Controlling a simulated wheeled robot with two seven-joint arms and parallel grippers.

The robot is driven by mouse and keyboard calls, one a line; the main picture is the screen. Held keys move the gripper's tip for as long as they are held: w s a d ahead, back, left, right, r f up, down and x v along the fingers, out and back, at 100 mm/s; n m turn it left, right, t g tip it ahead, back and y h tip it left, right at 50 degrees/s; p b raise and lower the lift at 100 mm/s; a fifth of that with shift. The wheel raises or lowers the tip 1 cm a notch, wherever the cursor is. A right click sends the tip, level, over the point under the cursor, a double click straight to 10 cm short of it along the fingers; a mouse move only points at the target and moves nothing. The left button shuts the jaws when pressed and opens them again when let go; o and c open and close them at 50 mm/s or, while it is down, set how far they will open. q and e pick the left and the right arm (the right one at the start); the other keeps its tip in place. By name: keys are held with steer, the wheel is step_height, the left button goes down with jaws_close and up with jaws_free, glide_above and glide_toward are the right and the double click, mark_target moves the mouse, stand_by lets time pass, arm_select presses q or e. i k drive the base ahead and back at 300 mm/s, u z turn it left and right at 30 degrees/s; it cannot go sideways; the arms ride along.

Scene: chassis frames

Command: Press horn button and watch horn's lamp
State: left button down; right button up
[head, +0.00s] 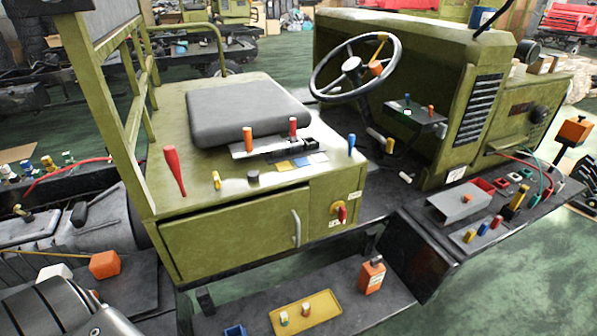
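The steering wheel (356,68) of a green vehicle chassis stands upper centre, with a pale round hub (351,64) in its middle and an orange knob (376,68) by its rim. Right of it, a small dark panel (418,121) carries a small green spot (407,112) and small orange-tipped controls (431,110). No label is readable, so I cannot tell which part is the horn button or the horn's lamp. Neither gripper shows; only a rounded grey-black part, apparently mine, is at lower left.
A grey seat (247,112) tops a green cabinet with a closed door (240,235). A red lever (174,170) and orange-topped levers stand near the seat. A step holds a yellow tray (306,314) and an orange bottle (372,276). Loose parts crowd the right ledge.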

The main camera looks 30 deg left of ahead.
mark_target(252, 174)
steer(key=z, duration=1.5)
steer(key=i, duration=1.15)
steer(key=u, duration=2.65)
